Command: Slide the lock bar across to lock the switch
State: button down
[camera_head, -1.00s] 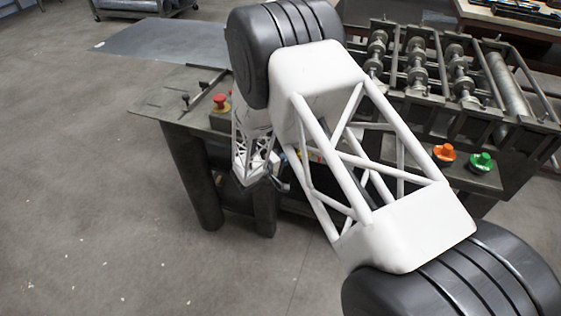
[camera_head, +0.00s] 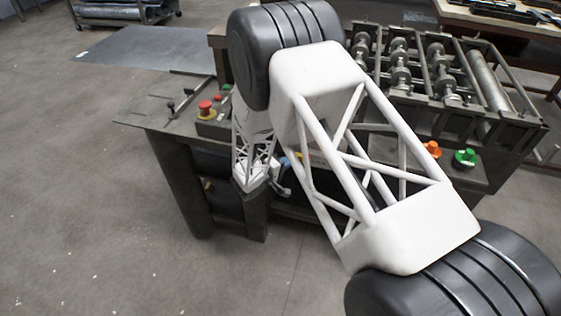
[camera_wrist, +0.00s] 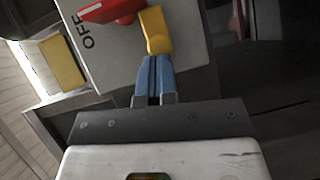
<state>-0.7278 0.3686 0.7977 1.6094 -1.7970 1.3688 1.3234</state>
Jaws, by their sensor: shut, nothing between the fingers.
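In the wrist view, a grey-white switch panel (camera_wrist: 110,55) carries the dark letters "OFF" and a red switch handle (camera_wrist: 105,10) at the top edge. A short yellow bar piece (camera_wrist: 156,30), seemingly the lock bar, lies just right of the handle. My gripper (camera_wrist: 154,62) has blue fingers pressed together. Their tips are at the lower end of the yellow piece, touching or very close, with nothing between them. A second yellow block (camera_wrist: 63,62) sits at the panel's left edge. In the head view the switch is hidden behind my arm.
The machine's dark table (camera_head: 150,115) bears a red emergency button (camera_head: 206,107) and a roller frame (camera_head: 440,75). Orange (camera_head: 431,149) and green (camera_head: 466,157) knobs sit on its front. Open floor lies to the left.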

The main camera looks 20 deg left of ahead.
jog(key=shift+s, duration=0.1)
dwell(0.4)
jog(key=v, duration=1)
jog(key=shift+d+r, duration=0.15)
dwell(0.5)
jog(key=s+d+r+m+g, duration=0.15)
jog(key=d+r+g, duration=0.25)
jog(key=d+r, duration=0.5)
jog(key=s+d+r+m+g+h, duration=0.1)
jog(key=d+r+m+g, duration=0.25)
jog(key=d+r, duration=0.5)
jog(key=s+d+r+m+g, duration=0.2)
jog(key=d+r+g, duration=0.2)
jog(key=d+r, duration=0.55)
jog(key=s+d+r+m+y, duration=0.1)
jog(key=s+d+r+y, duration=0.2)
jog(key=s+d, duration=0.2)
jog(key=s+d+r+m+y, duration=0.1)
jog(key=s+d+r+y, duration=0.2)
jog(key=s, duration=0.9)
jog(key=s+d+r+m+y, duration=0.1)
jog(key=s+d+r+y, duration=0.3)
jog(key=s+d, duration=0.5)
jog(key=shift+r+m, duration=0.3)
jog(key=shift+r, duration=0.4)
